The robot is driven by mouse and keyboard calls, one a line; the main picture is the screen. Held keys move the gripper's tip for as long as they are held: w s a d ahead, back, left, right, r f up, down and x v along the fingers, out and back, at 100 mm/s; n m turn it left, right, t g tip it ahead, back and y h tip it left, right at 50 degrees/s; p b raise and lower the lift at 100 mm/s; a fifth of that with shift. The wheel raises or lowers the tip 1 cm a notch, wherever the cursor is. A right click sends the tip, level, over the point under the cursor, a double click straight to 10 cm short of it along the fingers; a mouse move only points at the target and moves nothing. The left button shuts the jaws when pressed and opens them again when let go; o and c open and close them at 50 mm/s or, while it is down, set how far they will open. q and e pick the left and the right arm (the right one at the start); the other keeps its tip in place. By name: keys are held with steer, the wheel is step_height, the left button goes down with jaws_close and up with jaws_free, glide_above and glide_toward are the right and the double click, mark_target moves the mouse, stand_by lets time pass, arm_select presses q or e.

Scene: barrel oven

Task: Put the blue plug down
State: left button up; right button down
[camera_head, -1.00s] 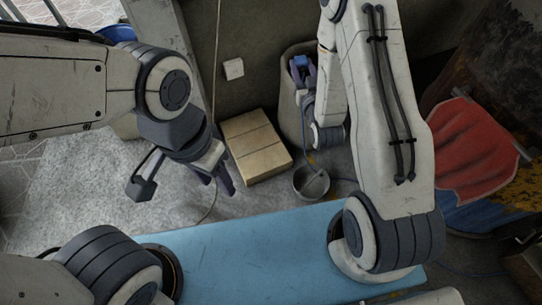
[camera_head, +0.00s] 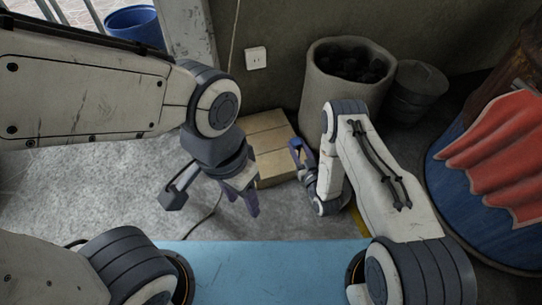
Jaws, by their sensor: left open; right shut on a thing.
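My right gripper (camera_head: 304,157) is shut on a small blue thing (camera_head: 296,144), which looks like the blue plug. It is held beside the right edge of the pale block stack, and I cannot tell whether it touches anything. Much of the plug is hidden by the fingers. My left gripper (camera_head: 241,197) is open and empty, pointing down above the grey floor in front of the block stack.
The pale block stack (camera_head: 265,128) lies on the floor by the wall. A white wall socket (camera_head: 256,58) is above it. A sack of dark lumps (camera_head: 316,85) and a bucket (camera_head: 416,95) stand behind. A red cloth (camera_head: 490,150) hangs at right. A blue barrel (camera_head: 134,27) stands at upper left.

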steer(key=b, duration=0.8)
glide_above(272, 155)
step_height(272, 155, down, 7)
steer(key=shift+a+r, duration=0.1)
step_height(272, 155, down, 4)
steer(key=b, duration=0.3)
steer(key=shift+r, duration=0.15)
steer(key=shift+f+b, duration=0.45)
steer(key=shift+f, duration=0.1)
